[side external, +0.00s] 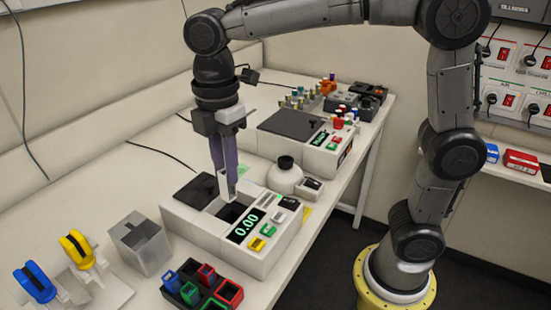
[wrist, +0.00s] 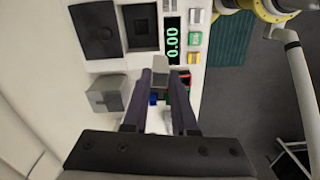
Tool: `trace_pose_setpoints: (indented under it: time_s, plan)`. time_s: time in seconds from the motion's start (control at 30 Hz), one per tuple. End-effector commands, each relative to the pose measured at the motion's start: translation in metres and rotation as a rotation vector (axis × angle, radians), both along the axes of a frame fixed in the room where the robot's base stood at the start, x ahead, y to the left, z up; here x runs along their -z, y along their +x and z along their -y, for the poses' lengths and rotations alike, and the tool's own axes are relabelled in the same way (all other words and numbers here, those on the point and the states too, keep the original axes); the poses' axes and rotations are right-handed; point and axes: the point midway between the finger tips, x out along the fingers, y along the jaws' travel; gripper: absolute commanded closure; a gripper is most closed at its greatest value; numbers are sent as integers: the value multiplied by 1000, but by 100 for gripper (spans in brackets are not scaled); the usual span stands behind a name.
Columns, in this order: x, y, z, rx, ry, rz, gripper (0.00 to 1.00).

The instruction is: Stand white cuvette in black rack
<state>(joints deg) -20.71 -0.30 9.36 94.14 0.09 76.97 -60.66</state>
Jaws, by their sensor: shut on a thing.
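My gripper (side external: 226,180) points down over the white instrument with the 0.00 display. It is shut on the white cuvette (side external: 223,187), which hangs upright between the fingertips just above the instrument's open dark well. In the wrist view, the cuvette (wrist: 160,62) shows as a pale grey block between the fingertips (wrist: 161,75). The black rack (side external: 194,302) is on the bench at the front, with blue, red and green pieces in or on it. In the wrist view my fingers and the cuvette hide part of the rack.
The white instrument (side external: 268,258) stands beside the rack, its dark lid (side external: 192,192) to the left of the well. A grey box (side external: 140,243) and blue and yellow pipette-like tools (side external: 77,249) stand left of it. A round white vessel (side external: 284,177) and a second instrument (side external: 290,125) are behind.

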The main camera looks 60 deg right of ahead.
Motion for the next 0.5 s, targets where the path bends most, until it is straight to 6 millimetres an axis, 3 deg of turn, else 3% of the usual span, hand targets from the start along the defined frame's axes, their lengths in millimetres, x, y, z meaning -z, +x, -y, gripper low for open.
trace_pose_setpoints:
  time_s: [0.03,0.2,0.33,0.5]
  plan:
    - [8,12,-19,-16,-2,-6,100]
    - [33,33,-70,-72,-3,-6,100]
    - [50,34,-93,-120,-2,-5,100]
    - [61,29,-104,-148,0,-3,100]
